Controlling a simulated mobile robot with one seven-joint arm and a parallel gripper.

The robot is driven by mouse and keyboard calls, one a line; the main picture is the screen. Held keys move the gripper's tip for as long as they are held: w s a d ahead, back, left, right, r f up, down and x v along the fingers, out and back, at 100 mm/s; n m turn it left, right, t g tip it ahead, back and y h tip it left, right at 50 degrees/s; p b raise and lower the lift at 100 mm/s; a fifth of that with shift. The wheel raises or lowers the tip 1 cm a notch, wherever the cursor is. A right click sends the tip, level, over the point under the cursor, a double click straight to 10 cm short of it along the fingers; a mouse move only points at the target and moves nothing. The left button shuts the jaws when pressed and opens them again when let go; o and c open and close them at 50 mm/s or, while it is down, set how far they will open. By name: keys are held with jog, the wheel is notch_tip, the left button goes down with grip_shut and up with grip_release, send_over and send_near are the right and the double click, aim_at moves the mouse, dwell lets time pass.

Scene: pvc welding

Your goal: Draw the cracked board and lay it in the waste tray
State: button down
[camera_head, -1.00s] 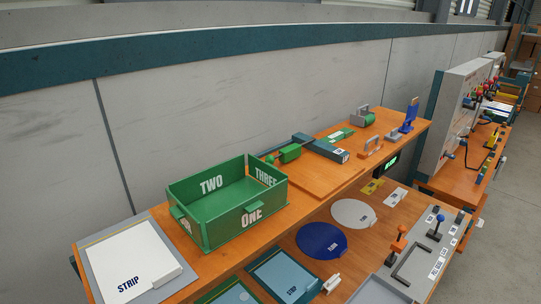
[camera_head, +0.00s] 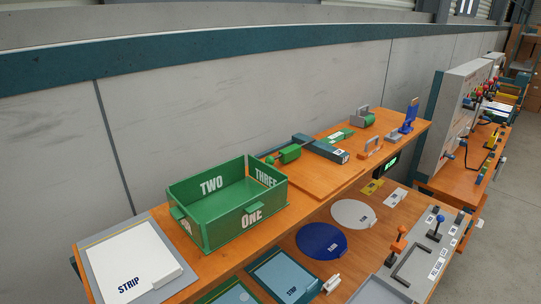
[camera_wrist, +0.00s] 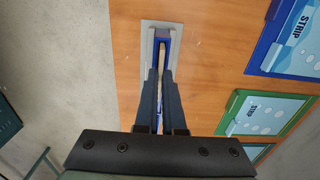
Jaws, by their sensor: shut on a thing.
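In the wrist view my gripper (camera_wrist: 161,80) has its two dark fingers close together, shut on a thin upright piece seen edge-on. I take this tan-edged piece (camera_wrist: 162,58) for the board; no crack can be made out from this angle. Its far end reaches into a narrow grey holder (camera_wrist: 147,36) with a blue lining, which stands on an orange-brown top. The lower part of the piece is partly hidden between the fingers. My gripper is not in the head view. No tray there is clearly marked as waste, so I cannot tell which one it is.
A green open box (camera_head: 220,228) marked ONE, TWO and THREE stands on the upper shelf. A white STRIP panel (camera_head: 125,262) lies left of it. Blue (camera_wrist: 262,62) and green (camera_wrist: 233,108) framed STRIP panels lie right of my gripper. Bare floor (camera_wrist: 60,70) shows at left.

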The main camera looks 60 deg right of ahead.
jog(key=shift+r+p, duration=0.6)
jog(key=shift+p, duration=0.1)
dwell(0.3)
jog(key=shift+r+p, duration=3.45)
jog(key=shift+p, duration=0.3)
jog(key=shift+r+p, duration=0.4)
jog(key=shift+r, duration=0.55)
